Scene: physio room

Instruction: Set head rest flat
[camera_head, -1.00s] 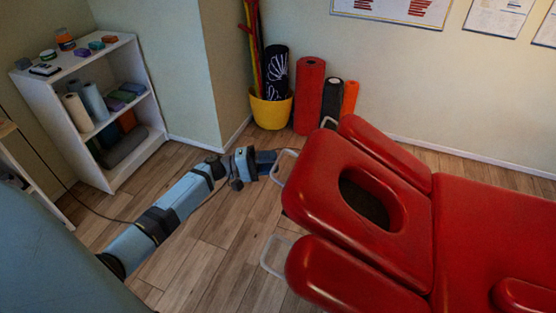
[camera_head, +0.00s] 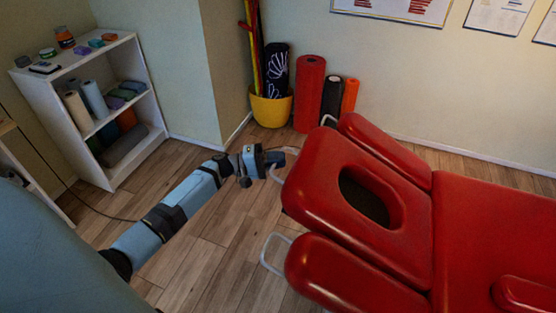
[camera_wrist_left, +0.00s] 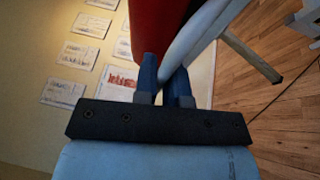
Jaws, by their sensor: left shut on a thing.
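The red head rest (camera_head: 325,180) with its oval face hole is at the near end of the red treatment table, in the head view. A pale metal handle loop (camera_head: 286,153) sticks out from its end. My left gripper (camera_head: 276,158) is at this loop. In the left wrist view my left gripper's blue fingers (camera_wrist_left: 163,80) are shut on the pale handle bar (camera_wrist_left: 192,38), beside the red padding (camera_wrist_left: 155,22). The head rest looks roughly in line with the table, but I cannot tell its exact angle. My right gripper is not in view.
Red arm pads (camera_head: 345,275) and (camera_head: 385,150), an arm pad each side, flank the head rest. A white shelf (camera_head: 100,115) stands at the left. A yellow pot (camera_head: 271,108) and red roll (camera_head: 309,95) stand by the wall. Floor between is clear.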

